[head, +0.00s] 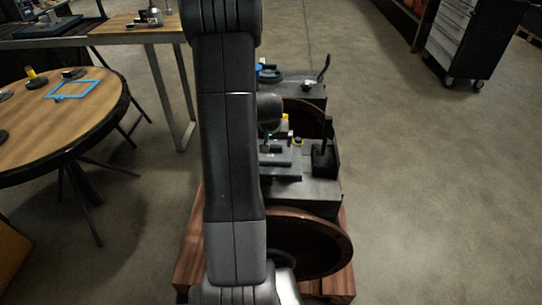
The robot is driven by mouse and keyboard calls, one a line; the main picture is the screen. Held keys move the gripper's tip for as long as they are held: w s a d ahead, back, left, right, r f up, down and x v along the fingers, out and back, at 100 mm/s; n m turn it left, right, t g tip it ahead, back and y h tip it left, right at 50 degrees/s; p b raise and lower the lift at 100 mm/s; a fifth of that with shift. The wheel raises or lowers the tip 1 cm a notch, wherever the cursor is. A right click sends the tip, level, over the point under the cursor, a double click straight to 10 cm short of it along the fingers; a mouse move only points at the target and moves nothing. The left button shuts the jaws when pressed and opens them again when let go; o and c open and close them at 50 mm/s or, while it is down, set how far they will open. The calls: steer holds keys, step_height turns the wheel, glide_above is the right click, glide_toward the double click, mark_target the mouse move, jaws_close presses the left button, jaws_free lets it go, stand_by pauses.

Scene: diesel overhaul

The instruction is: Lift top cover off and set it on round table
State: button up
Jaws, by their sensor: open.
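A dark engine (315,190) stands on a reddish wooden pallet, partly hidden behind my arm. A dark flat plate (285,176) on its top seems to be the top cover; the picture is too small to be sure. My gripper (278,148) is open and points down just above this plate. I cannot tell whether its fingers touch anything. The round table (60,127) has a wooden top and dark rim and stands at the left, well apart from the gripper.
A blue rectangular frame (73,89), a yellow-topped part (36,78) and small dark parts lie on the round table. Its front part is bare. A workbench (105,29) stands behind it. A drawer cabinet (455,40) is at the back right. The right floor is clear.

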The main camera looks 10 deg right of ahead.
mark_target(271, 147)
steer(key=x, duration=0.3)
steer(key=shift+w+f, duration=0.1)
steer(key=shift+f, duration=0.05)
steer(key=c, duration=1.3)
steer(key=shift+o, duration=0.2)
step_height(271, 147, up, 12)
steer(key=p, duration=0.2)
steer(key=shift+p, duration=0.3)
